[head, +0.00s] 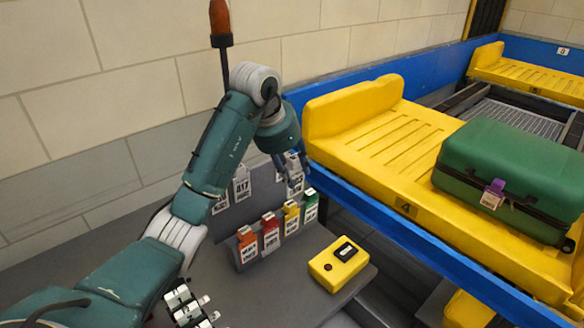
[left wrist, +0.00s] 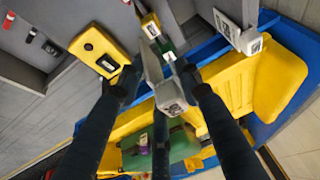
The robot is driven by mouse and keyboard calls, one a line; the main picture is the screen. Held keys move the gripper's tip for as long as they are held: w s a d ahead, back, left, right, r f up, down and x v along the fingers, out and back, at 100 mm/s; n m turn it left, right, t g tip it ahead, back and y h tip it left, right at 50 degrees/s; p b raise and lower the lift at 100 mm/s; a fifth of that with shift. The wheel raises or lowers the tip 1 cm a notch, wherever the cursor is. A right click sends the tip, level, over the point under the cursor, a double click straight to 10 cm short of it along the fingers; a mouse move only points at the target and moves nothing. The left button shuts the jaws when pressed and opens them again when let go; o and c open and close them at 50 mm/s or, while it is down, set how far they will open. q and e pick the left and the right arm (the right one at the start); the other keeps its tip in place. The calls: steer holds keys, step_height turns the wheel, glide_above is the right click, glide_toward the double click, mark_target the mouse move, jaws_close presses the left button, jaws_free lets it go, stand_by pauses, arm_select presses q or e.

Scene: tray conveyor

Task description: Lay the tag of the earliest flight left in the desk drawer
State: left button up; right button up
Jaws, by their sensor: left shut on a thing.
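My left gripper (head: 293,180) is shut on a grey-white tag, seen between the fingers in the left wrist view (left wrist: 168,95). In the head view it is in front of the grey rack board (head: 262,203), above the coloured tags. White tags hang on the board, one reading 417 (head: 241,186); the gripper and arm partly hide others. Below stand an orange tag (head: 247,246), a red tag (head: 270,233), a yellow tag (head: 291,218) and a green tag (head: 311,206). I cannot read the held tag's print. The drawer cannot be made out. My right gripper cannot be made out.
A yellow device (head: 338,265) with a dark window lies on the grey desk. The blue conveyor edge (head: 400,232) runs close to the right. A yellow tray (head: 380,135) there carries a green suitcase (head: 505,180) with a purple tag. Black and white items (head: 190,305) show at the bottom.

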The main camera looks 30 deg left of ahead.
mark_target(294, 158)
arm_select(q)
steer(key=shift+r, duration=0.1)
steer(key=shift+r+p, duration=2.1)
steer(key=shift+r, duration=0.1)
steer(key=shift+r+p, duration=0.95)
steer(key=shift+r, duration=0.05)
steer(key=shift+f, duration=0.1)
